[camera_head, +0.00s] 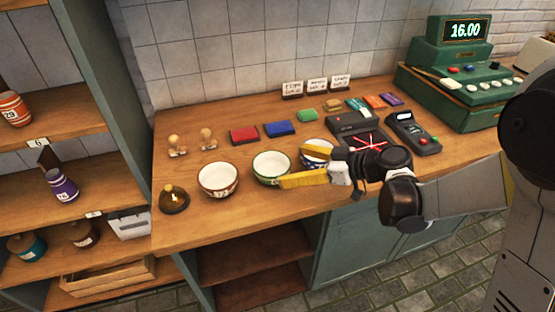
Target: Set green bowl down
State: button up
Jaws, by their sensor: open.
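The green bowl (271,169) is white inside with a green patterned rim and stands upright on the wooden counter (190,235). It is between a brown-rimmed bowl and a blue bowl. My gripper (286,166) has yellow fingers and is open. It reaches in from the right, with the fingers beside and partly in front of the green bowl's right side. Whether a finger touches the bowl, I cannot tell. Part of the bowl's right side is hidden by the fingers.
The brown-rimmed bowl (218,181) and a bell (174,199) stand to the left. The blue bowl (317,150) is close behind my gripper. Red (244,135) and blue (280,128) pads lie behind. A card terminal (413,134) and green register (455,75) stand right. The front-left counter is clear.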

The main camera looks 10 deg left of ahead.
jog(key=s+d+r+m+t+h, duration=0.1)
jog(key=s+d+m+h, duration=0.3)
jog(key=d, duration=0.5)
jog(key=s+d+r+m+t+h, duration=0.1)
jog(key=s+d+r+m+h, duration=0.2)
jog(key=s+d+m, duration=0.3)
jog(key=s+d+r+m+t+h, duration=0.2)
jog(key=s+d+m+h, duration=0.3)
jog(key=d, duration=0.8)
jog(key=s+r+h+p, duration=0.1)
jog(key=s, duration=0.2)
jog(key=shift+s, duration=0.25)
jog(key=shift+r, duration=0.1)
